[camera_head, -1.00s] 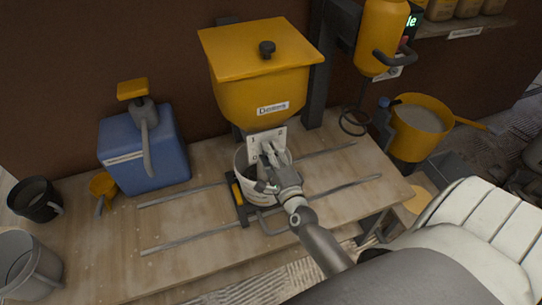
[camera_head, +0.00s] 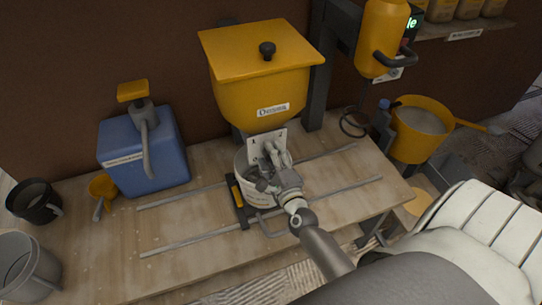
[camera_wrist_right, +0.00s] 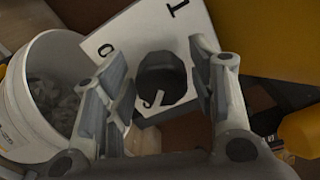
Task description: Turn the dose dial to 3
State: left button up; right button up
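The orange hopper (camera_head: 258,92) stands on the bench. The dark round dial (camera_wrist_right: 160,72) lies between my right gripper's spread fingers (camera_wrist_right: 155,88), one on each side. I cannot tell whether they touch it. A pale mark shows at its lower edge; I cannot read the dial setting surely. In the head view my right gripper (camera_head: 274,170) covers the dial. My left gripper is not in view.
A white bucket (camera_head: 243,164) stands under the hopper, close to my right gripper. An orange pan (camera_head: 418,135) is at right. Metal rails (camera_head: 195,240) cross the bench.

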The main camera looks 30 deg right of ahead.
dwell(0.3)
jog(key=v, duration=1.2)
dwell(0.3)
